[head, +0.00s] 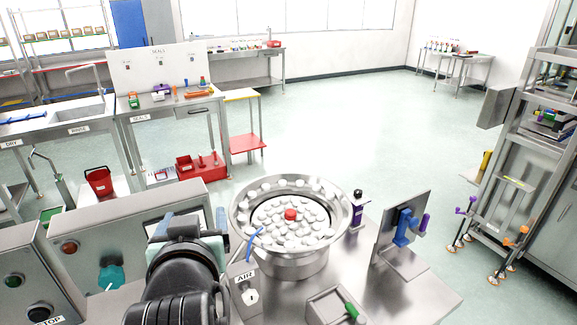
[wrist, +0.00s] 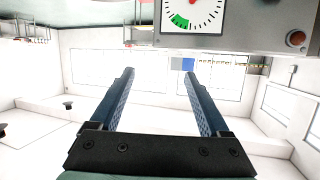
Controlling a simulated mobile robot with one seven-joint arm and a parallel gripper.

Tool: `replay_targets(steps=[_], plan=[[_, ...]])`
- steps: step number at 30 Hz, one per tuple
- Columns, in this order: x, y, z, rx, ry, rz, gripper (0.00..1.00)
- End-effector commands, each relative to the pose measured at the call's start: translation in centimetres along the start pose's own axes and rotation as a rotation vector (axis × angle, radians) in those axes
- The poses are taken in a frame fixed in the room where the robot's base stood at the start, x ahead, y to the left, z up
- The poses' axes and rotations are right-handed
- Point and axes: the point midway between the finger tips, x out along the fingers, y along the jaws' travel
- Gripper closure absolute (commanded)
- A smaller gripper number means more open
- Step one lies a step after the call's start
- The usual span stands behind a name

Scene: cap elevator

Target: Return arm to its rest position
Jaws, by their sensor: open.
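My arm rises from the bottom of the head view, left of a round steel bowl (head: 240,212) full of white caps with one red cap (head: 290,214) among them. The end of my arm is at the bowl's left, and the jaws are mostly hidden there. In the wrist view my gripper (wrist: 160,85) shows two dark blue fingers set wide apart, with nothing between them. Beyond the fingers are bright windows and walls, which look upside down. A dial gauge (wrist: 192,14) with a red needle and a green zone is at the top of that view.
A steel control panel (head: 130,232) stands left of my arm. An upright plate with a blue handle (head: 405,228) and a dark bottle (head: 357,210) stand right of the bowl. A small tray with a green item (head: 351,310) lies in front. A steel rack (head: 520,150) is far right. Open floor (head: 330,110) lies behind.

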Motion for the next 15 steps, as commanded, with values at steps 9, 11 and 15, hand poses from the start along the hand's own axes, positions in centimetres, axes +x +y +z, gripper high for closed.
replay_targets(steps=[9,11,15], plan=[[-13.5,9.0,-16.5,-0.041,0.773,0.196,0.2],[-16.6,9.7,-18.1,-0.061,0.884,0.226,0.2],[-21.9,10.5,-20.3,-0.099,1.062,0.275,0.2]])
